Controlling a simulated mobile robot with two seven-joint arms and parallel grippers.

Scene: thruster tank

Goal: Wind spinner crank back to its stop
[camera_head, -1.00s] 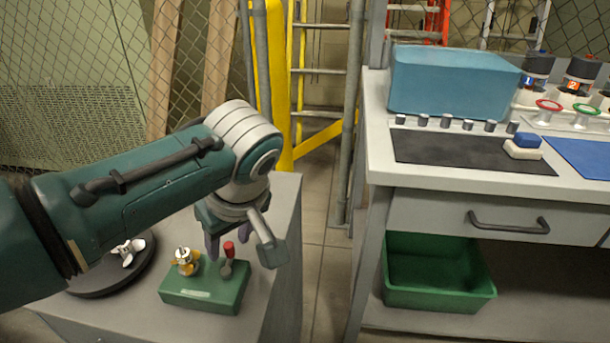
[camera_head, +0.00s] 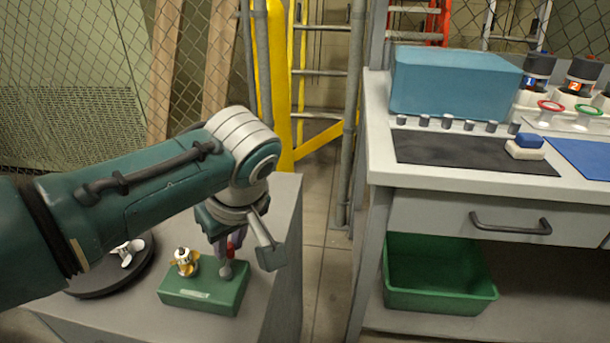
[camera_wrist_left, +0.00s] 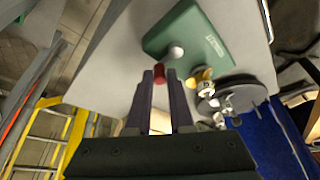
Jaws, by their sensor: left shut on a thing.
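The spinner is a green box (camera_head: 202,293) on the grey stand at lower left. A brass-yellow propeller (camera_head: 185,262) stands on its left part. The crank (camera_head: 226,271) on its right part has a grey knob-like hub and a red handle (camera_head: 231,247). My left gripper (camera_head: 228,250) comes from above and is shut on the red handle, its fingers hiding part of it. In the left wrist view the red handle (camera_wrist_left: 159,71) shows between the fingertips, beside the grey hub (camera_wrist_left: 176,52). The crank's stop cannot be made out. My right gripper is not in view.
A dark round plate (camera_head: 88,287) with a silver propeller (camera_head: 126,252) lies left of the box. The stand (camera_head: 287,235) has clear top to the right. A workbench (camera_head: 440,178) with a blue bin (camera_head: 450,83) stands at right, a green crate (camera_head: 440,300) below.

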